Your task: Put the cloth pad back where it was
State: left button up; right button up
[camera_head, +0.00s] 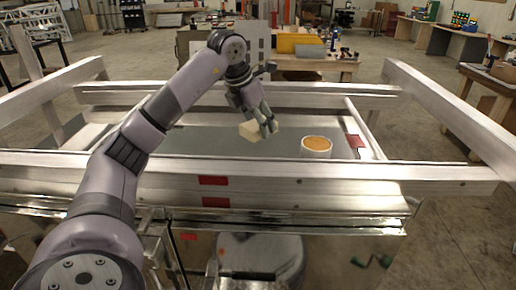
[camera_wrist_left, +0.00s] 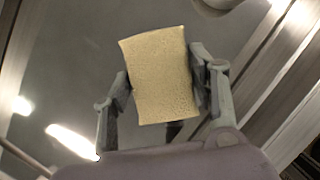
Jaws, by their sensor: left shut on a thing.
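The cloth pad (camera_head: 249,132) is a pale yellow block, held at the tip of my left gripper (camera_head: 268,125) over the grey trailer bed (camera_head: 215,141). In the left wrist view the pad (camera_wrist_left: 160,76) sits between the two fingers of the left gripper (camera_wrist_left: 164,82), which is shut on it. The pad looks tilted. I cannot tell whether its lower edge touches the bed. My right gripper is not in view.
A white container with orange contents (camera_head: 316,147) stands on the bed to the right of the pad. Aluminium rails (camera_head: 300,171) frame the bed. A red piece (camera_head: 356,141) is near the right rail. The bed left of the pad is mostly clear.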

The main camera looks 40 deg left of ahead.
aim_at(262, 155)
pick_arm(q)
notch_tip(262, 155, down, 4)
jog(key=shift+r, duration=0.15)
jog(key=shift+f, duration=0.35)
notch_tip(262, 155, down, 2)
jog(key=shift+f, duration=0.65)
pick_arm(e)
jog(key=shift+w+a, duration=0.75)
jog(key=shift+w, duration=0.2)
pick_arm(q)
jog(key=o, duration=0.6)
jog(key=shift+f, duration=0.1)
jog(key=o, duration=0.4)
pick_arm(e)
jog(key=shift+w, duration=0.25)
pick_arm(q)
jog(key=shift+o, duration=0.2)
